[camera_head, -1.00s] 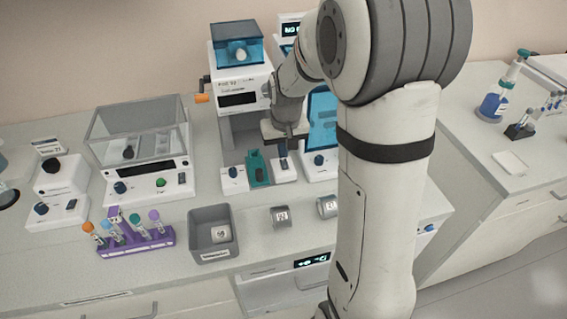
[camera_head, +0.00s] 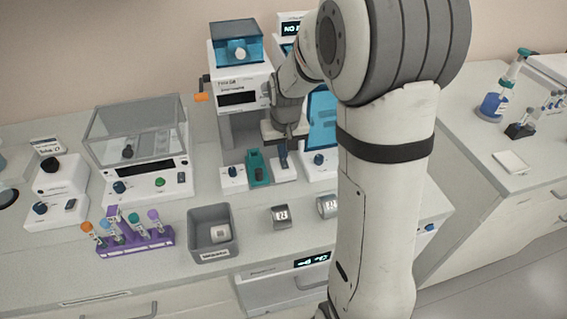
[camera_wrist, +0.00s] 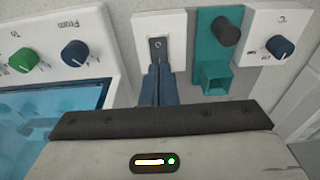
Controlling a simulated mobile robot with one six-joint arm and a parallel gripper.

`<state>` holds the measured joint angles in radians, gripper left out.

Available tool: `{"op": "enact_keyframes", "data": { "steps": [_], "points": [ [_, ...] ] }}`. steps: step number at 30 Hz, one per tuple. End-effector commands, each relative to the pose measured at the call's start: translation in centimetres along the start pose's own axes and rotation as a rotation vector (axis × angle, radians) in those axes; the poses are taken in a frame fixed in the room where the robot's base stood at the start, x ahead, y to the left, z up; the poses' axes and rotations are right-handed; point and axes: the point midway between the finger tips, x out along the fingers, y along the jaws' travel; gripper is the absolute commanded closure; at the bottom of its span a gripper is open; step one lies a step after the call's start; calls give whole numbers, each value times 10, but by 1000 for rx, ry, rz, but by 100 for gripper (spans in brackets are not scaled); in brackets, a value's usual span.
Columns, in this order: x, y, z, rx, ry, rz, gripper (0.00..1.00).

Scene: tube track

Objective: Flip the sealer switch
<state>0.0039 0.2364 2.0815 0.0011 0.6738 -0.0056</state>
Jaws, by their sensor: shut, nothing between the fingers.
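The switch is a dark rocker (camera_wrist: 158,48) on a small white plate (camera_wrist: 174,22), at the top middle of the wrist view. In the head view, the white plate (camera_head: 285,177) stands on the bench below my arm, right of a teal block. My gripper (camera_wrist: 158,70) is shut and empty, its dark blue fingers side by side over the lower part of the plate. The fingertips reach the lower end of the rocker; I cannot tell whether they touch it. In the head view, my gripper (camera_head: 282,164) points down at the plate.
The teal block (camera_wrist: 212,55) with a black knob stands close right of the plate. A white dial box (camera_wrist: 276,38) is beyond it. A white panel with green and blue knobs (camera_wrist: 75,52) stands left. A grey bin (camera_head: 210,246) is at the bench front.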

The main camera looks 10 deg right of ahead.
Motion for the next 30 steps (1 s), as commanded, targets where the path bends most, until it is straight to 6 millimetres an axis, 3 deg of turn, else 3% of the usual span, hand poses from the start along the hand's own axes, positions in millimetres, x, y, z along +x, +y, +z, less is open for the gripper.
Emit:
{"op": "enact_keyframes", "data": {
  "steps": [30],
  "points": [
    [10,0,2,0,-3,0,100]
  ]
}}
